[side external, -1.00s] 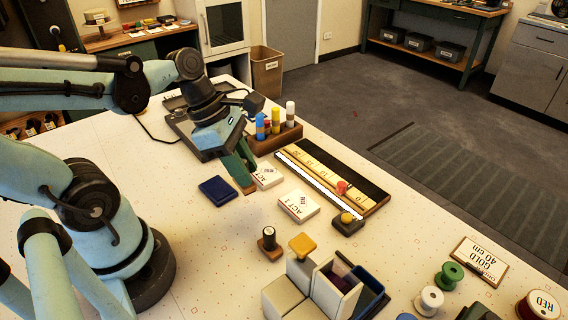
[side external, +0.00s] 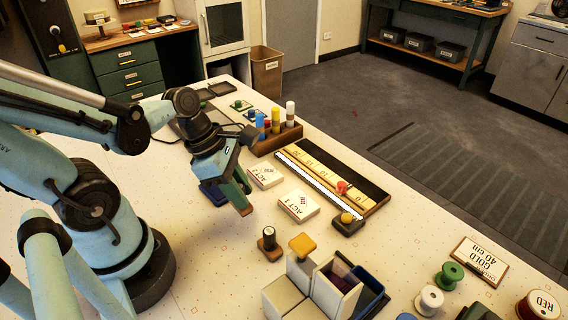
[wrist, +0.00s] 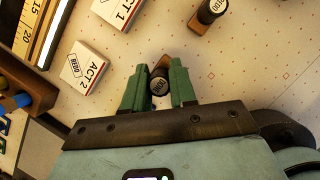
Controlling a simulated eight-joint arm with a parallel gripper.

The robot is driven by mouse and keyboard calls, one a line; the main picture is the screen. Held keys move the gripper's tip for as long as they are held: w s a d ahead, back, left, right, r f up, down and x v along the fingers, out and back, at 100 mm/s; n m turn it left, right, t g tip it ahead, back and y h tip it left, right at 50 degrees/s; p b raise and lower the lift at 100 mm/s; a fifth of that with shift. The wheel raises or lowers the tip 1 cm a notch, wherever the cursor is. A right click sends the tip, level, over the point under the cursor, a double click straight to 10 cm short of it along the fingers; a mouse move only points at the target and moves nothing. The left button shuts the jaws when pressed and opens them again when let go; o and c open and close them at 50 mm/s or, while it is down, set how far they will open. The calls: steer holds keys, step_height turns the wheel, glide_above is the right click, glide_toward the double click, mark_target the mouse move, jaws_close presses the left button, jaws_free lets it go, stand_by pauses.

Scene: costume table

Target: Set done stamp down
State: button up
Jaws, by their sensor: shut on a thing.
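My gripper (wrist: 158,88) is shut on a dark round-topped stamp (wrist: 159,83) with a brown block, held between the green fingers. The stamp's brown block (side external: 244,210) shows below the fingertips in the side view, left of the ACT 1 card. I cannot tell whether it touches the table. Its pale top label is too small to read surely. A second, similar stamp (side external: 269,240) stands upright on the table nearer the camera; it also shows at the top of the wrist view (wrist: 208,14).
The ACT 1 card (side external: 299,205) and ACT 2 card (side external: 265,176) lie to the right, with a measuring board (side external: 320,176) beyond. A yellow-topped block (side external: 302,244) and pale open boxes (side external: 300,290) stand in front. Table left of the second stamp is clear.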

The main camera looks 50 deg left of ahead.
steer(key=shift+f, duration=1.6)
steer(key=shift+f, duration=0.1)
steer(key=o, duration=0.8)
steer(key=shift+o, duration=0.2)
steer(key=shift+v, duration=6.05)
steer(key=w+d+m+t+y, duration=0.1)
steer(key=w+m, duration=0.3)
steer(key=m, duration=0.9)
steer(key=w+d+m+t+y, duration=0.1)
steer(key=w+m, duration=0.4)
steer(key=m, duration=0.9)
steer(key=shift+r+t+y, duration=0.25)
steer(key=shift+t+y, duration=0.35)
steer(key=shift+t, duration=0.3)
